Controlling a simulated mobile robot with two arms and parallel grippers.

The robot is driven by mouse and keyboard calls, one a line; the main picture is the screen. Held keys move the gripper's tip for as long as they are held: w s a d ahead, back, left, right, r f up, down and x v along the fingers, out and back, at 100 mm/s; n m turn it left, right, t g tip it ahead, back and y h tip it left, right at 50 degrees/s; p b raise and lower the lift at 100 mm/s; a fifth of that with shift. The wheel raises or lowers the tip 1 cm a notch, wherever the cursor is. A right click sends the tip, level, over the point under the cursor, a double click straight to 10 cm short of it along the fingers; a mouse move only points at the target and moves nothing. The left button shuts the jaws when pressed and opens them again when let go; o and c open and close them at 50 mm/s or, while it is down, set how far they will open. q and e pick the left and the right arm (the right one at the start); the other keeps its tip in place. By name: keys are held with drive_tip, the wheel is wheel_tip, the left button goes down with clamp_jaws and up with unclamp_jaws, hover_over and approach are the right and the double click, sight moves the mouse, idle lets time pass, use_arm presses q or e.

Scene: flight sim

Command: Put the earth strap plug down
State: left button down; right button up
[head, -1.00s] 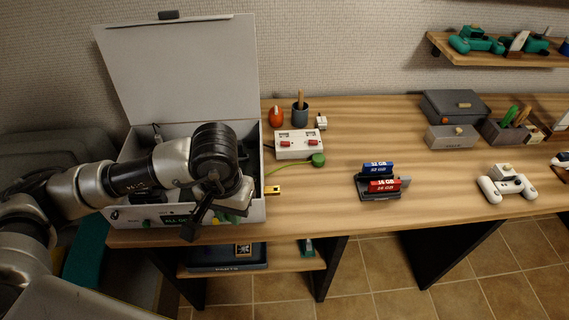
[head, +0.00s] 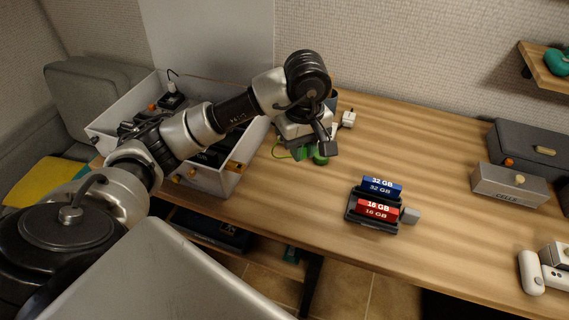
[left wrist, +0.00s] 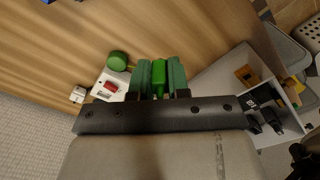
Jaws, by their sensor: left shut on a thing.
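The bright green earth strap plug (left wrist: 158,75) is between the two fingers of my left gripper (left wrist: 160,78) in the left wrist view. The gripper is shut on it. In the head view my left gripper (head: 326,149) is over the table, right of the white case, and hides the plug. The round piece also shows in the left wrist view (left wrist: 118,60). My right gripper is not in view.
The open white case (head: 215,181) stands left. A memory-stick holder (head: 374,225) and grey boxes (head: 509,185) stand right. The table (head: 430,150) between them is clear.

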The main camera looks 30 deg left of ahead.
use_arm(q)
drive_tip(key=p, duration=0.2)
hover_over(283, 161)
wheel_tip(283, 161, down, 6)
drive_tip(key=shift+d+f, duration=0.1)
drive_tip(key=shift+f, duration=0.1)
drive_tip(key=shift+w+f, duration=0.1)
drive_tip(key=shift+f, duration=0.1)
wheel_tip(283, 161, down, 4)
drive_tip(key=shift+r+p, duration=0.1)
drive_tip(key=shift+p, duration=0.4)
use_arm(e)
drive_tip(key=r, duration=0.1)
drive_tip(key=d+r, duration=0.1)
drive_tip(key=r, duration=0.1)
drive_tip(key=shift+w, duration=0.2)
use_arm(q)
drive_tip(key=shift+f+b, duration=0.55)
drive_tip(key=shift+b, duration=0.05)
drive_tip(key=c, duration=1.1)
unclamp_jaws()
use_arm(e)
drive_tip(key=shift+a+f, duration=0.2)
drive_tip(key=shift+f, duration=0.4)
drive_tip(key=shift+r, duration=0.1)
